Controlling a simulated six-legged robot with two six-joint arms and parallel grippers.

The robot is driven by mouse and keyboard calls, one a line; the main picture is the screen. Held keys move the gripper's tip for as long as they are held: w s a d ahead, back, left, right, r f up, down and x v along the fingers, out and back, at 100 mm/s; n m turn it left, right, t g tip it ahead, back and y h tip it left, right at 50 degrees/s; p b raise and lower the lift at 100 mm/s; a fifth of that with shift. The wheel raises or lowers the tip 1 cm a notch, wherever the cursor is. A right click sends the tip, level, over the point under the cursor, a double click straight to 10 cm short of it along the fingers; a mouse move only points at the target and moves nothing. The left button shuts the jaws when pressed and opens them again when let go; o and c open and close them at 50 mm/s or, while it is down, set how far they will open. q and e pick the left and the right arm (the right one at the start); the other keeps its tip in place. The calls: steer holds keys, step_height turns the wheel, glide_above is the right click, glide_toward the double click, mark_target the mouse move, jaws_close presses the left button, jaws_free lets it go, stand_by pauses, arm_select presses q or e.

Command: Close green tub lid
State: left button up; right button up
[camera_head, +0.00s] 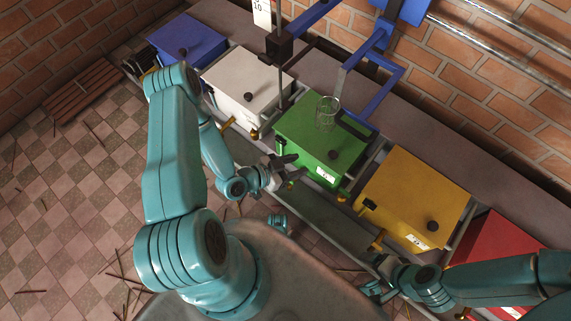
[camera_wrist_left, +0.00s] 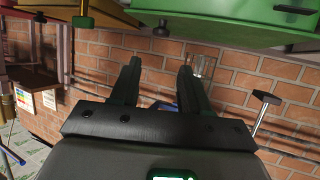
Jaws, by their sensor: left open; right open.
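The green tub (camera_head: 297,128) stands in the middle of the row in the head view. Its green lid has a dark round knob (camera_head: 333,154) and looks flat on top; whether it is fully shut I cannot tell. A transparent cylinder (camera_head: 326,113) shows over its top. My left gripper (camera_head: 290,168) is open and empty at the tub's front left; contact is unclear. In the left wrist view the open fingers (camera_wrist_left: 158,82) point towards the brick wall, with green tub surface (camera_wrist_left: 220,22) above them. My right gripper (camera_head: 373,288) is low at right, partly hidden, apart from the green tub.
A white tub (camera_head: 235,80) and a blue tub (camera_head: 188,38) stand to the left. A yellow tub (camera_head: 410,195) and a red tub (camera_head: 500,250) stand to the right. A blue frame (camera_head: 390,75) rises behind the green tub. Sticks lie on the tiled floor.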

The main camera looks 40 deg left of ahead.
arm_select(q)
steer(key=shift+v, duration=1.9)
steer(key=shift+f, duration=0.1)
steer(key=w+d+r+m+g+h, duration=0.1)
steer(key=w+d+r+m+g, duration=0.1)
steer(key=d, duration=0.5)
steer(key=w+d+r+m+g+h, duration=0.1)
steer(key=w+d+r+g, duration=0.15)
steer(key=d, duration=0.45)
steer(key=s+a+f+n+g+y+p, duration=0.15)
steer(key=s+f+n+g+y, duration=0.25)
steer(key=s+n+g, duration=0.55)
step_height(320, 180, up, 25)
steer(key=s+t+p, duration=0.2)
steer(key=p, duration=2.2)
steer(key=shift+s, duration=0.4)
steer(key=shift+a, duration=0.1)
